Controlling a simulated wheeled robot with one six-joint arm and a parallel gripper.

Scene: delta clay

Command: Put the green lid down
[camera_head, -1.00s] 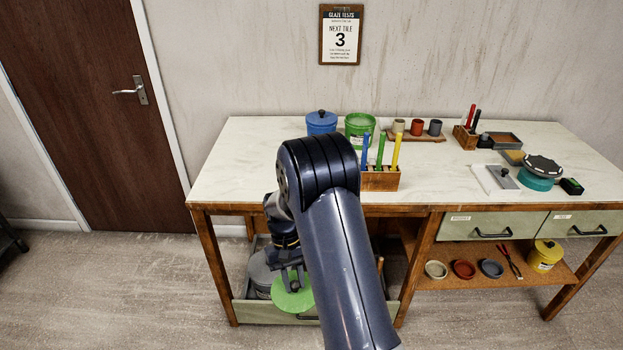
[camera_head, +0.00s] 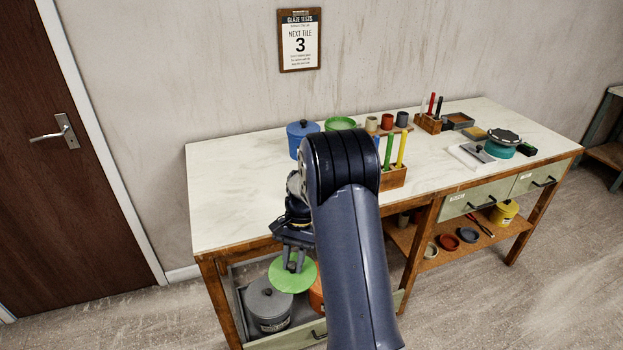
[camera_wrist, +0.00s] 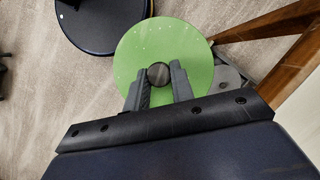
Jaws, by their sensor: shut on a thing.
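My gripper (camera_head: 293,262) is shut on the knob of the green lid (camera_head: 281,275). The lid is a flat green disc, slightly tilted in the head view. It is held in front of the bench's left end, over the open lower drawer area. In the wrist view the gripper (camera_wrist: 160,82) has one finger on each side of the lid's dark knob, and the green lid (camera_wrist: 190,45) spreads out beyond the fingertips. A green pot (camera_head: 340,124) without a lid stands on the benchtop, partly hidden by my arm.
The pale benchtop (camera_head: 235,190) is clear at its left end. A blue lidded pot (camera_head: 303,138) and a wooden holder (camera_head: 393,177) with coloured sticks stand near my arm. The open drawer holds a grey lidded pot (camera_head: 268,305) and something orange (camera_head: 316,292).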

